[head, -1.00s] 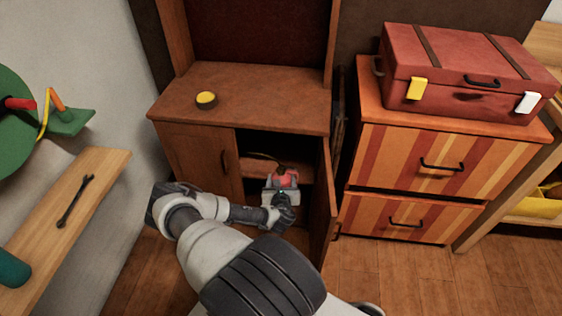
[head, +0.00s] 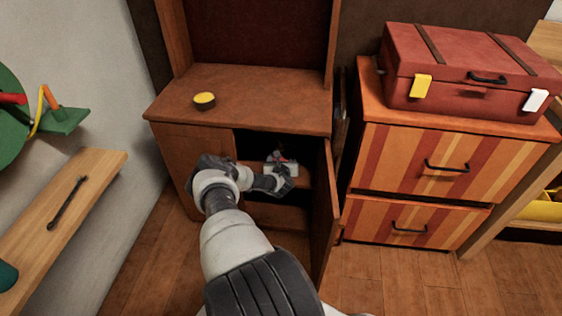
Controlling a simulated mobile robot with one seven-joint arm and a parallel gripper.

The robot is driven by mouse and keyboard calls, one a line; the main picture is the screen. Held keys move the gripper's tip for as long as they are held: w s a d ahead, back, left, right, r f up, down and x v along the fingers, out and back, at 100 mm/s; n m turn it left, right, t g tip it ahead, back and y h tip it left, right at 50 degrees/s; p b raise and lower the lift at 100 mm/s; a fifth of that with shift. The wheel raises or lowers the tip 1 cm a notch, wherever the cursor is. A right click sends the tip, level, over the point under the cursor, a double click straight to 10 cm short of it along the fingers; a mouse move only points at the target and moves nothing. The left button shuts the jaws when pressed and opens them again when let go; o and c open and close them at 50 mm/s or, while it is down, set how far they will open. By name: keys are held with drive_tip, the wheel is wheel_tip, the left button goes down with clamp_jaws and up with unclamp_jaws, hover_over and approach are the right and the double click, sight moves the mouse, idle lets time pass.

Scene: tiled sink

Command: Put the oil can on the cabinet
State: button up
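The oil can (head: 283,157) shows only as a small red patch inside the open lower cabinet. It is at my gripper's far end, and most of it is hidden by the gripper and shadow. My gripper (head: 281,167) reaches through the cabinet's right opening, at about the height of the inner shelf (head: 247,171). Its fingers are hard to make out, but it appears shut on the can, since the red patch has moved with it. Whether the can touches the shelf cannot be seen. The brown cabinet (head: 255,104) has a broad top.
The cabinet's right door (head: 326,215) stands open close beside my arm. A yellow-topped round tin (head: 204,101) sits on the cabinet top, with clear room to its right. A striped drawer unit (head: 430,165) with a red suitcase (head: 450,80) stands right; a wooden bench (head: 90,185) with a wrench stands left.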

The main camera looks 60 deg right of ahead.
drive_tip(key=shift+f, duration=0.35)
drive_tip(key=shift+f, duration=0.2)
drive_tip(key=o, duration=1.5)
drive_tip(key=shift+c, duration=0.2)
drive_tip(key=shift+r, duration=0.1)
drive_tip(key=shift+a+r, duration=0.1)
drive_tip(key=shift+r, duration=0.05)
drive_tip(key=p+v, duration=0.3)
drive_tip(key=v, duration=0.8)
drive_tip(key=shift+s+a+p, duration=0.25)
drive_tip(key=shift+a+p, duration=0.1)
drive_tip(key=shift+p, duration=0.05)
drive_tip(key=shift+r, duration=0.1)
